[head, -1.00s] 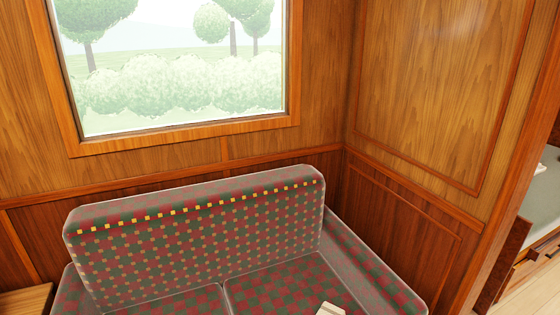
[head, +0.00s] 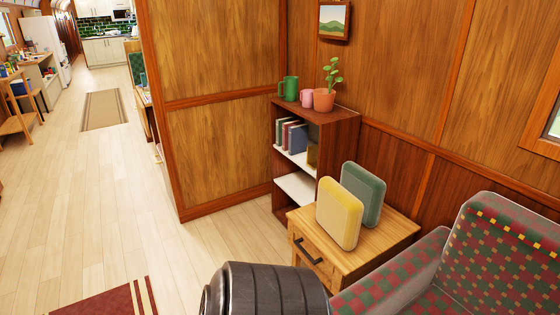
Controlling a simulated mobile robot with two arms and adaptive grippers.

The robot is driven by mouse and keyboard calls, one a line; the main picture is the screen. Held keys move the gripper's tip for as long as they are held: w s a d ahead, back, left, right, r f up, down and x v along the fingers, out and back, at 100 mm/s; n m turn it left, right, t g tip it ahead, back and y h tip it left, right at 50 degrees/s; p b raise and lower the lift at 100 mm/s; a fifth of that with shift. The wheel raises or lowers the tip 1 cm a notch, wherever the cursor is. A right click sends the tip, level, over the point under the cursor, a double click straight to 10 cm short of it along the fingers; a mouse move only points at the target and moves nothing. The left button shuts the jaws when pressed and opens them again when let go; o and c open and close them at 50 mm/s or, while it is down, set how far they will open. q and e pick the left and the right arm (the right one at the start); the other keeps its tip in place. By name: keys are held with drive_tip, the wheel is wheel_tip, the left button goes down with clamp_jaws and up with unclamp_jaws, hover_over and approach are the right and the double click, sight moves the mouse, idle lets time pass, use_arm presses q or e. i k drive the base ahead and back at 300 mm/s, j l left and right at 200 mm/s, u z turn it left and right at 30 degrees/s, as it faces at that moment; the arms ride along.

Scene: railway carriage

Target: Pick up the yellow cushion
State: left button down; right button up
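The yellow cushion (head: 339,213) stands upright on a small wooden side table (head: 384,243). A green cushion (head: 366,192) stands upright just behind it, to its right. Neither of my grippers shows in the head view.
A low bookcase (head: 330,137) with books, mugs and a potted plant (head: 324,98) stands behind the table. A checked sofa (head: 500,255) is at the right. A dark ribbed round object (head: 270,290) is at the bottom front. The wooden floor (head: 90,210) at the left is open, with a red rug (head: 100,298).

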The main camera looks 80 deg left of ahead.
sight(338, 212)
drive_tip(key=u, duration=2.05)
drive_tip(key=i+j+u, duration=0.15)
drive_tip(key=k+l, duration=0.05)
